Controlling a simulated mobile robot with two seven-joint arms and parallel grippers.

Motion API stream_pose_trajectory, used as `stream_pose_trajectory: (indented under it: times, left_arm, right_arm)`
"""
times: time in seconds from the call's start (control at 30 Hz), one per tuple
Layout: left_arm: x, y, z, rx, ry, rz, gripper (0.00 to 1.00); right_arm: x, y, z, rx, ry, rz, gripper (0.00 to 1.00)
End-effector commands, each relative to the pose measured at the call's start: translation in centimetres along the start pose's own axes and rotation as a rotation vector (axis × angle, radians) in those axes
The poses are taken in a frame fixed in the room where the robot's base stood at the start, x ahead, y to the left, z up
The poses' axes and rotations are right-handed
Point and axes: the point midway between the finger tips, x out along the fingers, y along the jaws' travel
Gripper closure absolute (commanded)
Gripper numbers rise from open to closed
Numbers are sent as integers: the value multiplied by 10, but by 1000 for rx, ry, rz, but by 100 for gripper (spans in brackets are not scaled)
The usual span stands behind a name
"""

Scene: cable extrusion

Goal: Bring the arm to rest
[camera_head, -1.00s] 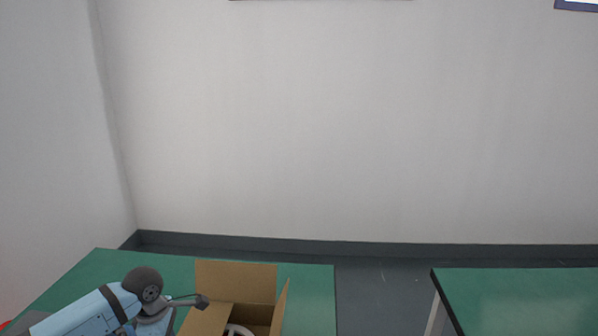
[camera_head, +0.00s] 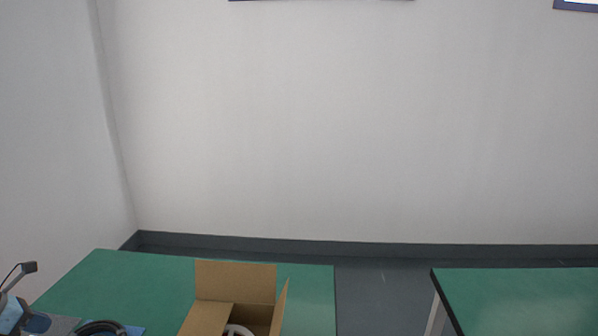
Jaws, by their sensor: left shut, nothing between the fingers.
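My right gripper is not in view.
A white round object (camera_head: 238,330) lies inside the box, partly cut off. A black coiled item (camera_head: 100,328) is at the bottom left. A second green table (camera_head: 520,295) stands at right, across a floor gap (camera_head: 384,295).

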Motion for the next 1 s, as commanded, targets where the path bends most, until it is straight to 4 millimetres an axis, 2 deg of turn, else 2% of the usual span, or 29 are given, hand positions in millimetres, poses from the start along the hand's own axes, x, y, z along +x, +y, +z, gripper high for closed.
stream_pose_trajectory:
  times: [0.13,0.23,0.33,0.43,0.5,0.6,0.77,0.93,1.0]
  left_arm:
    - [-8,-6,52,-180,-319,-63,100]
    - [-27,-2,90,-376,-578,-127,100]
    - [-56,12,122,-644,-851,-209,100]
    - [-85,38,138,-952,-1091,-294,100]
    - [-101,58,139,-1171,-1225,-347,100]
    - [-114,83,131,-1457,-1362,-407,100]
    - [-117,113,108,-1854,-1488,-466,100]
    - [-106,131,78,-2248,-1544,-491,100]
    - [-74,114,66,-2273,-1490,-486,100]
  right_arm:
    - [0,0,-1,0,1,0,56]
    - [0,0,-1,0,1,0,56]
    - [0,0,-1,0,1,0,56]
    - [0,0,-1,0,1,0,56]
    - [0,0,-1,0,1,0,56]
    - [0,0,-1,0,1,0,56]
    - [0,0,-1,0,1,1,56]
    - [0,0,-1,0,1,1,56]
    - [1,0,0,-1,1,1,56]
